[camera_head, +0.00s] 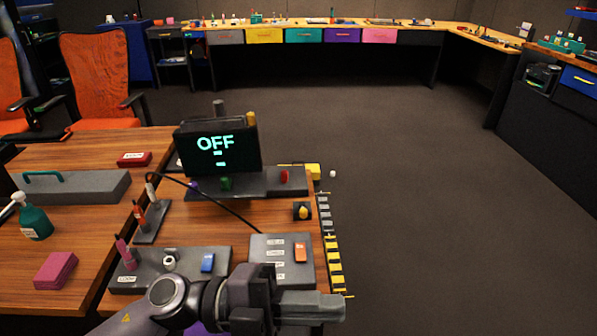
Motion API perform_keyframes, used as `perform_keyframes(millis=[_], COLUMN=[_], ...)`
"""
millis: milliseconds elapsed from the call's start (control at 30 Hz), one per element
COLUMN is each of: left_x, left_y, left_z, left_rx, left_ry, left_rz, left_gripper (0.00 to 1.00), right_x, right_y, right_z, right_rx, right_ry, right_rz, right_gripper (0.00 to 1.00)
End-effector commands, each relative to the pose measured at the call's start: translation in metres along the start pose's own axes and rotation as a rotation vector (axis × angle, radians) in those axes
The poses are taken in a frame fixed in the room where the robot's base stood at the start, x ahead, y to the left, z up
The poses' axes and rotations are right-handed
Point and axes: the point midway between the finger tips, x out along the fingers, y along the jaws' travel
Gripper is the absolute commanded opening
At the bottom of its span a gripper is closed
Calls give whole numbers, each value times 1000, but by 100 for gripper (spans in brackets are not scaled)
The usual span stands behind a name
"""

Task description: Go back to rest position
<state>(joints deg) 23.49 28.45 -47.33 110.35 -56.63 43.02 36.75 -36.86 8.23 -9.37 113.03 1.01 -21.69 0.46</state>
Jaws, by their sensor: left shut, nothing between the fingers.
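My left gripper (312,307) is at the bottom centre, shut and empty, over the table's near right corner and pointing right. Its arm comes in from the bottom left. A grey panel (262,245) with an orange switch (300,252) lies just beyond the gripper. A dark display (217,146) at the table's back reads "OFF". My right gripper is not in view.
The wooden table (60,155) holds a green bottle (35,221), a pink block (55,270) and a grey box (75,187). Orange chairs (97,85) stand behind at the left. The floor (430,200) to the right is clear.

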Motion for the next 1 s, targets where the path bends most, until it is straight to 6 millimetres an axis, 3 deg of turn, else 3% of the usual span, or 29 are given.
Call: perform_keyframes(millis=[100, 200, 367, 533, 700, 833, 1000], left_x=[-11, -34, -87, -155, -215, -241, -255], left_y=[-22, -30, -12, 52, 144, 201, 236], left_z=[16, 37, 75, 100, 91, 70, 52], left_rx=[-118, -225, -428, -686, -965, -1135, -1243], left_ry=[-112, -243, -506, -832, -1146, -1312, -1407], left_rz=[-266, -462, -717, -896, -972, -975, -965], left_gripper=[0, 0, 0, 0, 0, 0, 0], right_x=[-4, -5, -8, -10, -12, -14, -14], right_y=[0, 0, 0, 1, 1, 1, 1], right_z=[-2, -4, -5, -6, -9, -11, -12], right_rx=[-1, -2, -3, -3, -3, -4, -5], right_ry=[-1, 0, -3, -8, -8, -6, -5], right_rz=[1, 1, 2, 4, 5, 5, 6], right_gripper=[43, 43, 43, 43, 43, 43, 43])
